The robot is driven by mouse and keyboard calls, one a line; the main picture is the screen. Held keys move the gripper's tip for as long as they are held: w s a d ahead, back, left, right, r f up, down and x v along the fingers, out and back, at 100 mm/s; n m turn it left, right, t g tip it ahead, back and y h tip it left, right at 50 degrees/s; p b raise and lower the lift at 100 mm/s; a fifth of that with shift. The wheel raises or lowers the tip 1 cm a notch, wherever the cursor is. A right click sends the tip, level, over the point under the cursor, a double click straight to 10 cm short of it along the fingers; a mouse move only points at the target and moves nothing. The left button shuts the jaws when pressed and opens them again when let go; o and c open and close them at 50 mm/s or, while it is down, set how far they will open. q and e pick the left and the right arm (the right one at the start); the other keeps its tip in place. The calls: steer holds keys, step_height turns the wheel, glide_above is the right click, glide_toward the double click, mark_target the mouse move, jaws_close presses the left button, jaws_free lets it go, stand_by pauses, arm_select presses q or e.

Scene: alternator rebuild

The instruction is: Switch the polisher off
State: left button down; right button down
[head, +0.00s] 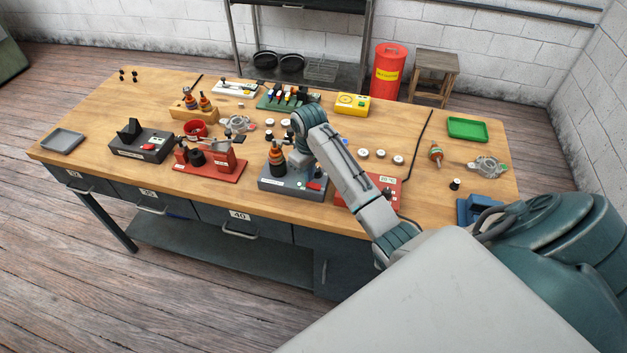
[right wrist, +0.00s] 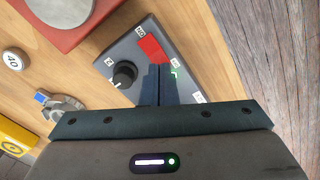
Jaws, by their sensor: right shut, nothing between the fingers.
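The grey-blue machine (head: 285,184) at the table's front edge, which I take for the polisher, carries an upright rotor (head: 277,158) with a copper-coloured winding. A red switch (head: 315,186) sits on its right part. In the right wrist view its grey top (right wrist: 124,50) shows a red rocker-like switch (right wrist: 152,48), a black knob (right wrist: 124,74) and a small green light (right wrist: 175,73). My right gripper (head: 303,172) points down over it, shut and empty. Its fingertips (right wrist: 164,68) are beside the red switch; I cannot tell whether they touch. My left gripper is out of view.
A red box (head: 385,192) stands close on the right and a red fixture (head: 210,162) on the left. White discs (head: 380,155) lie behind the red box. A yellow box (head: 351,104) stands farther back. A green tray (head: 468,129) is at the right.

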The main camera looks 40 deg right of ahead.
mark_target(310, 184)
steer(key=shift+f, duration=0.95)
stand_by(0.7)
steer(key=shift+r+p, duration=0.35)
steer(key=shift+r, duration=3.2)
